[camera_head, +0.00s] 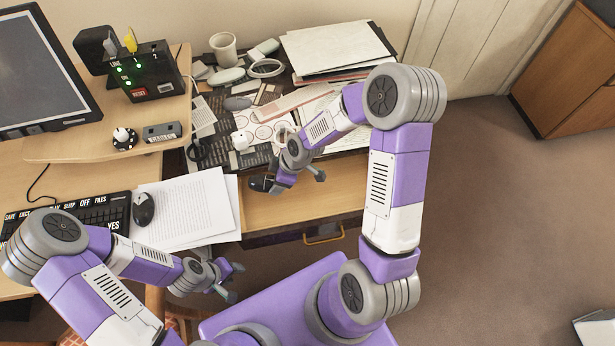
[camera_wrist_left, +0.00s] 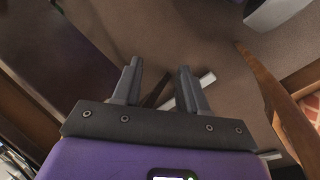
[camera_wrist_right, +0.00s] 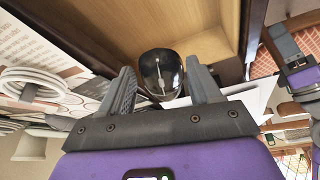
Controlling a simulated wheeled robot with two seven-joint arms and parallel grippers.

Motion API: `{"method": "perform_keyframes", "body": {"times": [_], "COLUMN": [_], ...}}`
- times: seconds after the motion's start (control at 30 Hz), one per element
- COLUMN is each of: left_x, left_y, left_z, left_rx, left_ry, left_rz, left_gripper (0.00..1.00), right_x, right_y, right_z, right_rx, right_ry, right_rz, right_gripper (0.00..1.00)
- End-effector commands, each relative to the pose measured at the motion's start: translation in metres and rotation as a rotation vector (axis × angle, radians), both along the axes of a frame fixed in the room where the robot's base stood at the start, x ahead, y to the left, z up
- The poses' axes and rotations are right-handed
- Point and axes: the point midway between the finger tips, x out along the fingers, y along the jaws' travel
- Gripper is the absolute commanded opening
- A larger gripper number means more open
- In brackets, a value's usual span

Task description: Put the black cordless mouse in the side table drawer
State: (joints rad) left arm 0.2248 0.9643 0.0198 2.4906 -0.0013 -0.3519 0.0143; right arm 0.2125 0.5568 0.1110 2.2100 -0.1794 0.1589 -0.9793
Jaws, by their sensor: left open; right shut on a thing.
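A glossy black mouse (camera_head: 261,183) is held in my right gripper (camera_head: 273,187). In the right wrist view the mouse (camera_wrist_right: 161,72) sits between the two fingertips. The side table drawer (camera_head: 310,200) is pulled out, its light wood inside showing and its brass handle (camera_head: 323,234) at the front. The right gripper is above the drawer's left part; the gap below the mouse is hard to judge. My left gripper (camera_head: 236,281) is open and empty, in front of the desk; the left wrist view shows it (camera_wrist_left: 158,85) over the floor.
Another black mouse (camera_head: 143,208) lies beside the keyboard (camera_head: 100,212) on the desk. Paper sheets (camera_head: 190,205) overlap the desk edge left of the drawer. The side table top holds a mug (camera_head: 223,47), a paper stack (camera_head: 335,45) and clutter.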

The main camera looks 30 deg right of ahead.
Motion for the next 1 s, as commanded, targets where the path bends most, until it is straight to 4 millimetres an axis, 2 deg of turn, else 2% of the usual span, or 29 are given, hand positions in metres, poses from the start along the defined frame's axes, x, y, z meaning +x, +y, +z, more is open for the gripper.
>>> {"method": "perform_keyframes", "body": {"times": [0.03,0.2,0.4,0.47,0.73,1.0], "left_x": [0.000,0.000,0.000,0.000,0.000,0.000], "left_y": [0.000,0.000,0.000,0.000,0.000,0.000], "left_z": [-0.004,-0.011,-0.014,-0.016,-0.035,-0.043], "left_rx": [0.000,0.000,0.000,0.000,0.000,0.000], "left_ry": [0.000,0.000,0.000,0.000,0.000,0.000], "left_rz": [0.000,0.000,0.000,0.000,0.000,0.000], "left_gripper": [0.43,0.43,0.43,0.43,0.43,0.43], "right_x": [0.001,0.006,0.009,0.010,0.009,0.010], "right_y": [0.001,0.002,0.001,0.001,0.000,0.000], "right_z": [-0.010,-0.029,-0.042,-0.046,-0.096,-0.118], "right_rx": [0.003,0.004,0.005,0.006,0.007,0.005], "right_ry": [0.003,-0.001,-0.004,-0.004,-0.003,-0.005], "right_rz": [0.041,0.182,0.279,0.292,0.302,0.301], "right_gripper": [0.21,0.21,0.21,0.21,0.21,0.21]}}
